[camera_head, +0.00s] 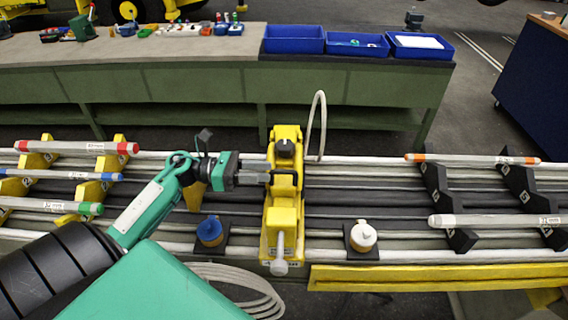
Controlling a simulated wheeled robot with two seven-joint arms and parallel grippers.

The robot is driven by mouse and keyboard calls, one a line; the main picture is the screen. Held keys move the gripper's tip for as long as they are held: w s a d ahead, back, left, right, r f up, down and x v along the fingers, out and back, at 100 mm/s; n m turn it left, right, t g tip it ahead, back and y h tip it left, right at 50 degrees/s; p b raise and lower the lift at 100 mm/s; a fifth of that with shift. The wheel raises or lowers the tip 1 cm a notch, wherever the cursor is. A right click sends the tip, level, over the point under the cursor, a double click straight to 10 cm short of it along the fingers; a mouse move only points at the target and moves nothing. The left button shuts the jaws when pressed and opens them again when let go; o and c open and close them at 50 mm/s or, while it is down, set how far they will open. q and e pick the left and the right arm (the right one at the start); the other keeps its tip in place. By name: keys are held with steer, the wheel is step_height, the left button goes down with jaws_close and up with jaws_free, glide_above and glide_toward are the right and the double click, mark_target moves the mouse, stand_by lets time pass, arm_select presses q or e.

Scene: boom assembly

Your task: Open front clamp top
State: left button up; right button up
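The front clamp (283,222) is a yellow block across the grey boom tubes in the middle of the camera_head view. Its yellow top (286,138) has a dark knob, and a pale handle (279,262) points down at its near end. My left gripper (268,178) reaches in from the left, its dark fingers at the clamp's upper left side. Whether the fingers touch or grip the clamp is too small to tell. The clamp top looks down on the body. My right gripper is not in view.
A blue-capped bottle (209,231) and a white-capped bottle (363,236) stand on either side of the clamp. Banded tubes rest on yellow racks at left and black racks (440,195) at right. A bench with blue bins (294,40) stands behind. A thin hose (322,120) rises beside the clamp.

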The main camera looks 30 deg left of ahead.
mark_target(280, 171)
arm_select(q)
steer(key=p+x, duration=0.1)
steer(key=x, duration=0.3)
steer(key=shift+w+d+r+p, duration=0.15)
steer(key=shift+d+p, duration=0.05)
steer(key=shift+p, duration=0.2)
steer(key=shift+w+d, duration=0.2)
steer(key=shift+d, duration=0.1)
steer(key=shift+w+d, duration=0.2)
steer(key=shift+d, duration=0.1)
steer(key=c, duration=0.5)
jaws_close()
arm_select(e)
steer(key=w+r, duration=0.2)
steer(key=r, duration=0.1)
